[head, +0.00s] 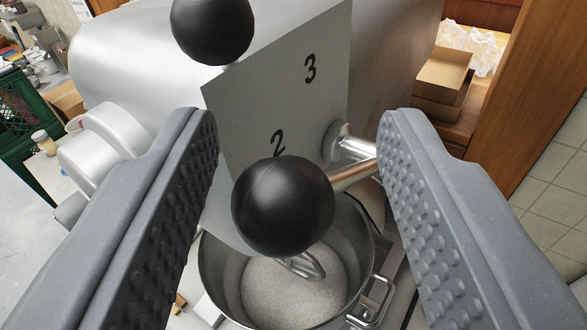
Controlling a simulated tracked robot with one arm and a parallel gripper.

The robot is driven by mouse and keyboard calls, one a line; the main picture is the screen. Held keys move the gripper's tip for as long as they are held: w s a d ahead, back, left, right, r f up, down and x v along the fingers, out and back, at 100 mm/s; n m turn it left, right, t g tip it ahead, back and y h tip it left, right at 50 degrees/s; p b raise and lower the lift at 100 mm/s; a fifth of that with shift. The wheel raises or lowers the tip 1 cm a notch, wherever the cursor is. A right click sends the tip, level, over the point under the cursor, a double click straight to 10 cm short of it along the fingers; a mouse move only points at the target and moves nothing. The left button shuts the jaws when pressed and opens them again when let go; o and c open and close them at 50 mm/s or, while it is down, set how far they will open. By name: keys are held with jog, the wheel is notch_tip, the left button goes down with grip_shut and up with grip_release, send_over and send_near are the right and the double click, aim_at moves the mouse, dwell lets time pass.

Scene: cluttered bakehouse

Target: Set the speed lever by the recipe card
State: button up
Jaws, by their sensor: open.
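The speed lever has a metal shaft (357,177) and a black ball knob (284,206). The shaft comes from a round hub beside the grey number plate (280,95), which shows a 3 above and a 2 below. The knob overlaps the plate's lower edge in the picture, just below the 2. My gripper (297,118) is open, with one ridged finger on each side of the knob and a visible gap to both. Any number lower on the plate is hidden or out of view. No recipe card is readable here.
A second black ball (211,28) sits at the plate's upper left. The silver mixer body (150,50) fills the back. Below the lever is a metal bowl (220,275) holding pale flour-like material. A green crate (25,130) stands left; a wooden cabinet (530,80) with cardboard boxes stands right.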

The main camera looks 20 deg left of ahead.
jog(key=b+v, duration=0.3)
jog(key=v, duration=0.9)
jog(key=shift+s+f, duration=0.1)
jog(key=shift+s, duration=0.05)
jog(key=s+a+f+h+b, duration=0.1)
jog(key=a+f+b, duration=0.1)
jog(key=a, duration=0.6)
jog(key=s+a+f+g+b, duration=0.1)
jog(key=s+a+b, duration=0.15)
jog(key=a, duration=0.55)
jog(key=s+a+f+h+b, duration=0.1)
jog(key=a+f+b, duration=0.1)
jog(key=a, duration=0.6)
jog(key=s+a+f+m+h+b, duration=0.1)
jog(key=s+a+f+b, duration=0.1)
jog(key=a+f, duration=0.2)
jog(key=shift+s+f+m+h+b, duration=0.3)
jog(key=shift+f+h+b, duration=0.1)
jog(key=shift+f, duration=0.6)
jog(key=shift+s+f, duration=0.15)
jog(key=shift+f, duration=0.1)
jog(key=c, duration=0.4)
jog(key=shift+f, duration=0.1)
grip_shut()
